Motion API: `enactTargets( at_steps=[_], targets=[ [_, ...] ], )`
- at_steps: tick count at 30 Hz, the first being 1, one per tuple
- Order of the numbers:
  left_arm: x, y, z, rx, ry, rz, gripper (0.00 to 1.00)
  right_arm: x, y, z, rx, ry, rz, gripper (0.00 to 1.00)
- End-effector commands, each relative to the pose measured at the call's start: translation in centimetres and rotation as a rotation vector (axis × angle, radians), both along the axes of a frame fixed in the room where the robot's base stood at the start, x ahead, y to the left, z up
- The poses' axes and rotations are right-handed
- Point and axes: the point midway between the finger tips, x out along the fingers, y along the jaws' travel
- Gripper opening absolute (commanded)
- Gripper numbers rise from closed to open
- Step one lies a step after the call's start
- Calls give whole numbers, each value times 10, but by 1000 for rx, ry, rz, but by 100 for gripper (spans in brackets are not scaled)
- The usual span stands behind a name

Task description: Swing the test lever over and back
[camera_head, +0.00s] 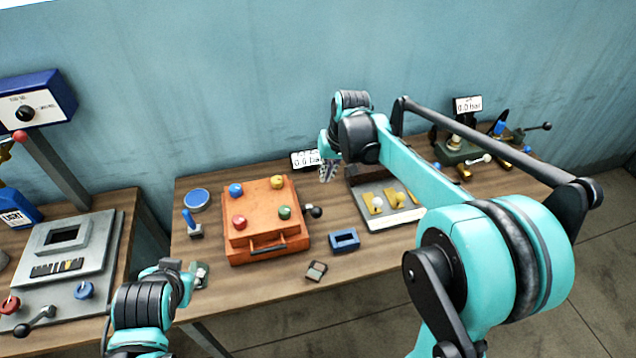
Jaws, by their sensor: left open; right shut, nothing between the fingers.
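I cannot tell for sure which lever is the test lever. A lever with a black ball (314,211) sticks out at the right side of the orange box (240,242). A third lever (35,321) is on the grey panel at the left. My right gripper (327,172) is shut and empty, pointing down above the back of the bench, right of the orange box. My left gripper (192,275) is open at the bench's front left edge; its fingers are partly hidden.
The wooden bench (375,264) also holds a blue block (345,240), a small dark box (316,271), a blue round lid (197,199) and a tray with yellow fittings (390,222). Bare wood lies along the front.

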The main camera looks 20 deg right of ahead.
Motion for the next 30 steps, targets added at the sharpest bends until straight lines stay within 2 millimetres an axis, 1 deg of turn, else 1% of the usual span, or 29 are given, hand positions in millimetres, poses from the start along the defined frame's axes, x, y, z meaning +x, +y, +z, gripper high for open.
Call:
enactTargets(
  at_steps=[1, 4, 8, 11, 14, 24, 25, 27, 30],
  targets=[
    [-13, 2, 10, -88, 12, 80, 51, 11, -2, 7, 7, 14, -3, 0],
    [-28, -1, 13, -217, 27, 187, 51, 22, -4, 6, 16, 34, -5, 0],
    [-35, -3, 12, -280, 36, 237, 51, 27, -4, 0, 20, 44, -5, 0],
    [-35, -3, 9, -284, 36, 241, 51, 29, -3, -10, 20, 45, -4, 0],
    [-35, -3, 6, -282, 36, 238, 51, 32, 0, -27, 20, 44, -4, 0],
    [-34, -3, -6, -280, 35, 236, 51, 46, 9, -96, 20, 43, -5, 0],
    [-34, -3, -7, -280, 35, 236, 51, 46, 10, -101, 20, 43, -5, 0],
    [-34, -3, -9, -279, 35, 236, 51, 37, 12, -109, 20, 43, -4, 0],
    [-34, -3, -10, -279, 35, 236, 51, 30, 15, -119, 20, 43, -4, 0]
  ],
)
